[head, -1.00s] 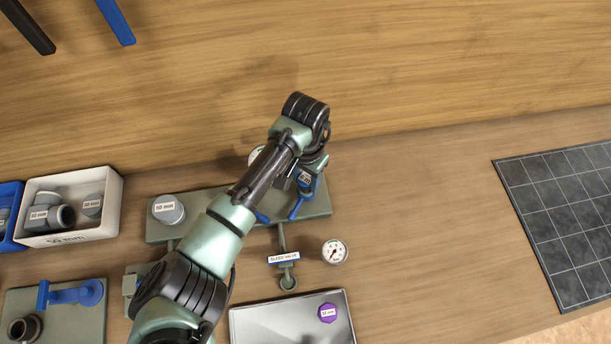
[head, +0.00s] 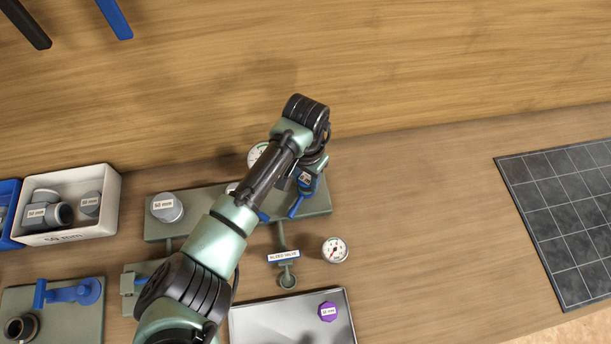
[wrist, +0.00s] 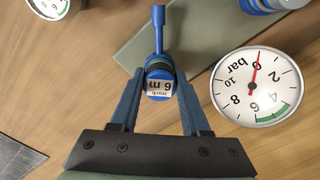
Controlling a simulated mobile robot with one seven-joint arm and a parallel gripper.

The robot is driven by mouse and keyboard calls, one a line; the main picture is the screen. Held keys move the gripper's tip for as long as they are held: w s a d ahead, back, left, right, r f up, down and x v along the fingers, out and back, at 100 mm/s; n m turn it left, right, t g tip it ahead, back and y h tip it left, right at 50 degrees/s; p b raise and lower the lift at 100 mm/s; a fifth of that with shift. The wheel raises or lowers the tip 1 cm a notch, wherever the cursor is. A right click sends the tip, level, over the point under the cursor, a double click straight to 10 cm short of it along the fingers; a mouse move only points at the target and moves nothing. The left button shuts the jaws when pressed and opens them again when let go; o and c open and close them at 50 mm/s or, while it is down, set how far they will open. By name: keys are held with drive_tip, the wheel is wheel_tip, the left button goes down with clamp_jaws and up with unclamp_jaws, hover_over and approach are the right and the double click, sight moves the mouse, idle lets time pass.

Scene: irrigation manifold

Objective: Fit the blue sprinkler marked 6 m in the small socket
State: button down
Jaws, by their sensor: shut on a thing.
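The blue sprinkler (wrist: 158,68) marked 6 m is between my gripper's fingers (wrist: 160,88) in the wrist view. Its label faces the camera and its thin blue arm points to the top of the picture. My gripper is shut on it. In the head view my gripper (head: 308,182) is over the right end of the grey-green manifold plate (head: 318,206), and the sprinkler's blue arm (head: 295,208) sticks out below it. I cannot make out the small socket; the sprinkler's lower end is hidden.
A pressure gauge (wrist: 256,86) is close right of my gripper. A capped 50 mm fitting (head: 167,208) stands at the plate's left. A bleed valve (head: 285,258), another gauge (head: 335,249) and a tray (head: 270,325) with a purple cap (head: 327,312) lie in front.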

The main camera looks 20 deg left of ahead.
unclamp_jaws()
idle(0.5)
idle(0.3)
drive_tip(key=shift+r+p, duration=3.45)
drive_tip(key=shift+p, duration=0.2)
